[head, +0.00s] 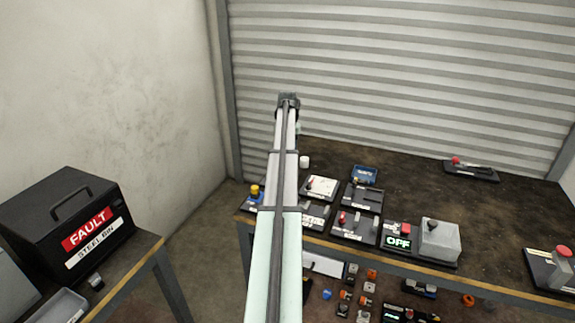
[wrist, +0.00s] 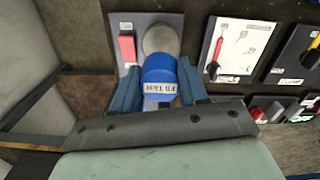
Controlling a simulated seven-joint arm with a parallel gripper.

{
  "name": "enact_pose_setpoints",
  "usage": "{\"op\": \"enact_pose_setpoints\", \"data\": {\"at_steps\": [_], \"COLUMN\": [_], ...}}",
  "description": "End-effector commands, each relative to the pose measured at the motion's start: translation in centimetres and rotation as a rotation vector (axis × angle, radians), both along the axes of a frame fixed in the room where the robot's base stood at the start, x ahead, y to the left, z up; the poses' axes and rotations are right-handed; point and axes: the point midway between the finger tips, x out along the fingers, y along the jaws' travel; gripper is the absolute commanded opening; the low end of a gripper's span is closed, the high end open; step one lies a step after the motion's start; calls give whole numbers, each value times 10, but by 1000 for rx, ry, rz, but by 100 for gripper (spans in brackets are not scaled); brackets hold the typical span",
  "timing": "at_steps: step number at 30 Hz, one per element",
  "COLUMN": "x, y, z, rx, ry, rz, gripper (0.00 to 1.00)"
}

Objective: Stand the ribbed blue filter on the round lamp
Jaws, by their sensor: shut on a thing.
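The blue filter (wrist: 160,75) is between the two fingers of my gripper (wrist: 157,92) in the wrist view. It is a short blue cylinder with a white label that reads upside down. My gripper is shut on it. Just beyond it in the picture is a round grey disc, which looks like the round lamp (wrist: 160,38), on a grey plate with a red block. The filter overlaps the disc's near edge in the picture; I cannot tell whether they touch. In the head view my arm hides the filter and my gripper's fingers.
Panels with switches, such as a white one (wrist: 236,50), stand to the right of the lamp plate. The dark table (head: 420,190) holds several devices, including a grey box (head: 440,241). A black steel bin (head: 65,225) stands on the left table. The table's back middle is clear.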

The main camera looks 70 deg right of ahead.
Motion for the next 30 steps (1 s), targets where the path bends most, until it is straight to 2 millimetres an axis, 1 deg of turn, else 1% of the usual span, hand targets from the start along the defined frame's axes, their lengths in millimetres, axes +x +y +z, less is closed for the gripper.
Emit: {"op": "enact_pose_setpoints", "data": {"at_steps": [1,3,11,17,30], "x": [0,0,0,0,0], "y": [1,1,1,0,0], "z": [-11,-20,-41,-65,-70], "rx": [2,2,2,1,0], "ry": [1,1,1,1,1], "rz": [0,-1,-1,-2,-2], "gripper": [14,14,14,14,14]}}
